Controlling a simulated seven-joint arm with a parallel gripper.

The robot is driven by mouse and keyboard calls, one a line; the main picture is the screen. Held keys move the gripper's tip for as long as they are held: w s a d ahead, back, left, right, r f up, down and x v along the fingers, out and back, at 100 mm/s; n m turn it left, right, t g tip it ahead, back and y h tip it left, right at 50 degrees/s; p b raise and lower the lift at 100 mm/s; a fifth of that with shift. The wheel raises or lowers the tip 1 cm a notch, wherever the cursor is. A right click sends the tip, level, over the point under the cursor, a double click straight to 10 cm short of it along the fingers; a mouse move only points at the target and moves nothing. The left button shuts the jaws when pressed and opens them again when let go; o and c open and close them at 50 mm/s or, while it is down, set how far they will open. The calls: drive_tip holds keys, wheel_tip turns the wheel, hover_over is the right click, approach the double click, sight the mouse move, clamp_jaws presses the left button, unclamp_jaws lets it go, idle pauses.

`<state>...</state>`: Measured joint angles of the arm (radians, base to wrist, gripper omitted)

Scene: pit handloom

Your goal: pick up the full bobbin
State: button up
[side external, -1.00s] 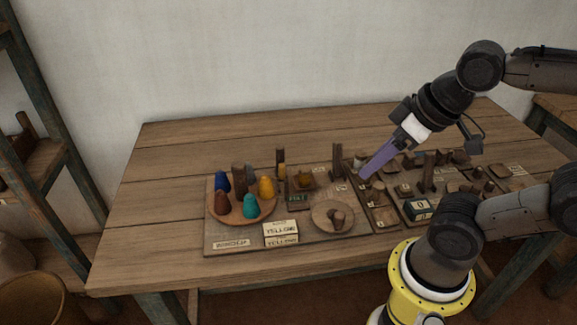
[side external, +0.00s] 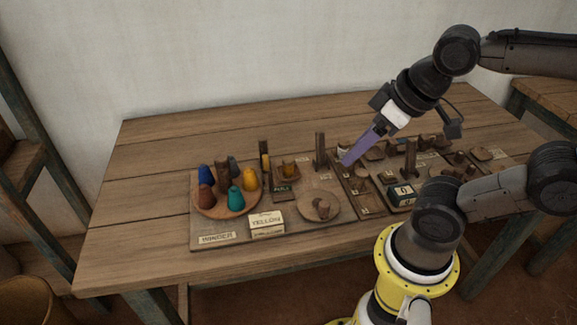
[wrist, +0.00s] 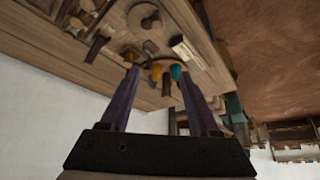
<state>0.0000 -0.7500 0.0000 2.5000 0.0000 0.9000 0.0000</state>
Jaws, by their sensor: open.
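My gripper (side external: 346,161) has long purple fingers and points down over the middle of the board. In the wrist view the two fingers stand apart with nothing held between them (wrist: 156,76). A small tray (side external: 289,177) left of my gripper, behind a green label that seems to read FULL (side external: 282,189), holds a small yellow piece, perhaps the full bobbin; it is too small to be sure. An upright post with yellow on it (side external: 264,163) stands just behind that tray. My gripper is apart from both.
A round tray (side external: 213,214) of coloured cones stands at the left, by the WINDER label (side external: 217,238) and a YELLOW block (side external: 266,223). A tall post (side external: 320,150) stands just left of my gripper. Partitioned trays crowd the right. The table front is clear.

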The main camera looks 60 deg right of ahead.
drive_tip(key=shift+o, duration=1.1)
